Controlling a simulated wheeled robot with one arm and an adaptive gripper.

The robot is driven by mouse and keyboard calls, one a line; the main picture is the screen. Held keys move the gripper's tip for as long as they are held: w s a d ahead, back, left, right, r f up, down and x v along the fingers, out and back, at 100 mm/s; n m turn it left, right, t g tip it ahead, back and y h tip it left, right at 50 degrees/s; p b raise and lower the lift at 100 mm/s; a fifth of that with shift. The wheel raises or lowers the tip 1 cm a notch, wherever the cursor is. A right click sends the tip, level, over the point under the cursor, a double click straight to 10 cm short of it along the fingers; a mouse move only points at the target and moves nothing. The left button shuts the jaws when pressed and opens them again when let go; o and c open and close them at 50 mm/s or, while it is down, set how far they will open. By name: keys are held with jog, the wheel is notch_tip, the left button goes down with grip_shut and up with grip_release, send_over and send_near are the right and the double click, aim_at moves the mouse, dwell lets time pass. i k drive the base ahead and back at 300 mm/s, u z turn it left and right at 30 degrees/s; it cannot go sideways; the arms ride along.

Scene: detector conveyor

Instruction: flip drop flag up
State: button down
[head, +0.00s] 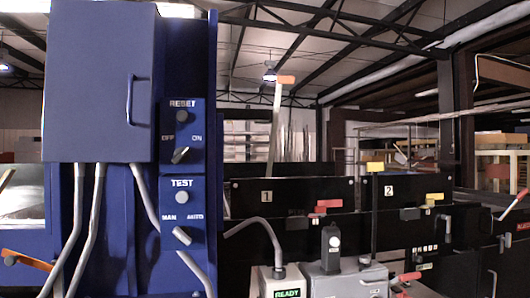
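No part is labelled as the drop flag, and I cannot tell which one it is. An orange lever with a grey round pivot (25,261) slopes at the lower left, beside the blue cabinet. A pale upright bar with an orange tip (286,79) rises above the black panel marked 1 (245,207). A yellow tab (375,167) stands at the top of the panel marked 2 (408,186). A red-tipped lever (514,203) tilts at the right edge. My gripper is not in view.
A tall blue cabinet (98,80) with RESET and TEST switches (181,197) fills the left. Grey conduits hang below it. A box with a lit READY sign (287,293) and a grey box (345,281) stand low in the middle. Black machine panels extend right.

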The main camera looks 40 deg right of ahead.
aim_at(280, 80)
jog(key=k, duration=0.55)
jog(key=z, duration=0.75)
jog(key=i, duration=1.3)
jog(key=u, duration=0.8)
